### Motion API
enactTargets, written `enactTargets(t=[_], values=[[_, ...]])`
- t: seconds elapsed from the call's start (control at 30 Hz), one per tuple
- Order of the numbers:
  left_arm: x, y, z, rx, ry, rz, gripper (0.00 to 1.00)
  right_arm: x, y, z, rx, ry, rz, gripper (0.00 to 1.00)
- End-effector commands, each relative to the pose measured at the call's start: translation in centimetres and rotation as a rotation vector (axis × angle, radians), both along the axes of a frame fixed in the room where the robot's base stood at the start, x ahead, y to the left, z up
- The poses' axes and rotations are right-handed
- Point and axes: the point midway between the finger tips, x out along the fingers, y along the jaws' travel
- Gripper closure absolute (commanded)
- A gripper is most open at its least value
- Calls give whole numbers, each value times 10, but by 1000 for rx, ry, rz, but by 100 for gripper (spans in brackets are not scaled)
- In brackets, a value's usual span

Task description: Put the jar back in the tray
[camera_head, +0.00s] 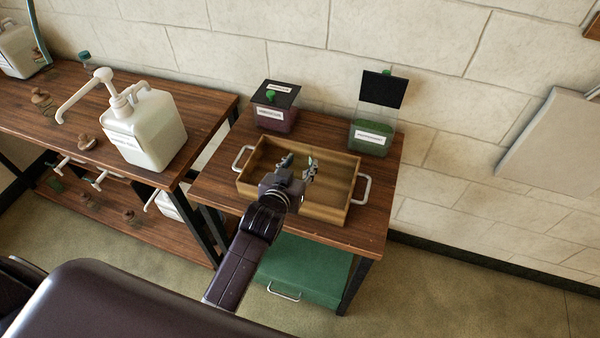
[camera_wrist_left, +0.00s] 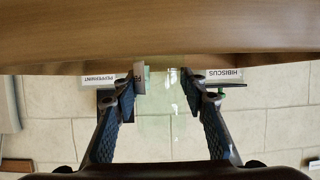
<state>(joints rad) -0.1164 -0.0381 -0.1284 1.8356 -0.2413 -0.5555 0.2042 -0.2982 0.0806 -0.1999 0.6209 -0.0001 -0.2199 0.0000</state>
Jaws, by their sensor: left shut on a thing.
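The wooden tray (camera_head: 345,213) with white side handles stands on the small table. My left gripper (camera_head: 299,168) is over the tray, its fingers shut around a jar. In the left wrist view, the jar (camera_wrist_left: 160,110) shows as clear, faintly greenish glass between the fingertips (camera_wrist_left: 160,90), with a pale label at one side. In the head view the fingers hide most of the jar. I cannot tell whether it touches the tray floor. The tray wood (camera_wrist_left: 160,35) fills the top of the wrist view. My right gripper is not in view.
Behind the tray stand a dark red lidded container (camera_head: 275,118) and a green one (camera_head: 371,138) with its black lid raised. A white pump bottle (camera_head: 150,130) stands on the left table. A green box (camera_head: 300,268) is below the tray table.

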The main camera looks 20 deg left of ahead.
Motion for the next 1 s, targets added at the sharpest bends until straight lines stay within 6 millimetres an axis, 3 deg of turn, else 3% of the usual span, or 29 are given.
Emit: enactTargets(t=[0.23,0.63,0.67,0.8,1.0], values=[[0,-1,-33,-1,0,-1,96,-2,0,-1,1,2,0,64],[0,0,-38,0,-1,-1,96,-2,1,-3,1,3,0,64],[-1,0,-40,0,2,0,59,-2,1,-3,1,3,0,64],[-1,0,-39,0,2,0,44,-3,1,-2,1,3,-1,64],[-1,0,-39,0,2,0,43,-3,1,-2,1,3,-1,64]])
